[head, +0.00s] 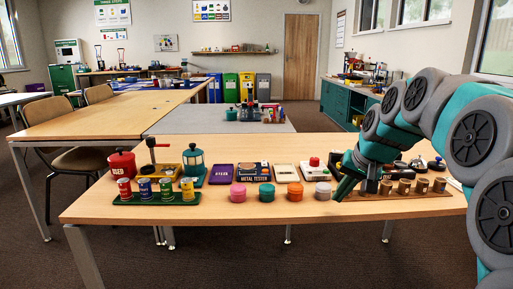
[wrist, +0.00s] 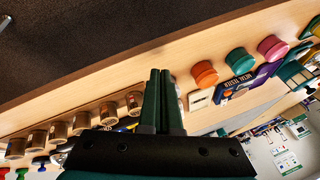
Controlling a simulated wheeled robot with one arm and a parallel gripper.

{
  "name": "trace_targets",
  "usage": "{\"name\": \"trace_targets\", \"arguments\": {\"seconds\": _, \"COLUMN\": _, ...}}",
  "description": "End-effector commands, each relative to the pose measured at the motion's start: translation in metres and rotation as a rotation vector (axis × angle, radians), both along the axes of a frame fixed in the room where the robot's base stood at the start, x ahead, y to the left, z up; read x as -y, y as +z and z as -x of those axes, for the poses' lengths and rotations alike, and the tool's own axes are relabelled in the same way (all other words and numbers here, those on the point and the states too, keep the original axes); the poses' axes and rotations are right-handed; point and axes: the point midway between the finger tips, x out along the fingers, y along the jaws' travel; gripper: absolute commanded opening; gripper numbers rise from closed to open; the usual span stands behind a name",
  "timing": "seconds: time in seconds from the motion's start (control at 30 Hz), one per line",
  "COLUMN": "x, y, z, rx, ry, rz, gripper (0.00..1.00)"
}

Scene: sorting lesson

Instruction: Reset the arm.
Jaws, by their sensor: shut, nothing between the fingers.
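My gripper (head: 342,190) is at the right part of the wooden table (head: 200,213), low over the front side, with the teal arm reaching in from the right. Its dark fingers are together and empty, and the wrist view shows the fingertips (wrist: 160,74) side by side. The gripper is between a pale round puck (head: 323,191) and a row of brown cylinders (head: 404,187) on a wooden board. I cannot tell whether the fingertips touch the table. The arm hides part of the things behind it.
An orange puck (head: 295,191), a teal puck (head: 267,192) and a pink puck (head: 238,192) stand left of the gripper. Several small cans are on a green tray (head: 158,200) at the left. A red pot (head: 122,164) is behind them. The front edge strip is clear.

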Motion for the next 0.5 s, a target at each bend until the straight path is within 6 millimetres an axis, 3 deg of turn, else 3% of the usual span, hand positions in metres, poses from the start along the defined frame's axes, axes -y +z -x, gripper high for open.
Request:
{"name": "trace_targets", "arguments": {"seconds": 0.03, "x": -0.014, "y": -0.011, "z": 0.024, "rx": -0.037, "ry": 0.036, "rz": 0.018, "gripper": 0.0}}
{"name": "trace_targets", "arguments": {"seconds": 0.2, "x": -0.047, "y": -0.055, "z": 0.108, "rx": -0.168, "ry": 0.142, "rz": 0.083, "gripper": 0.0}}
{"name": "trace_targets", "arguments": {"seconds": 0.5, "x": -0.062, "y": -0.134, "z": 0.265, "rx": -0.402, "ry": 0.285, "rz": 0.192, "gripper": 0.0}}
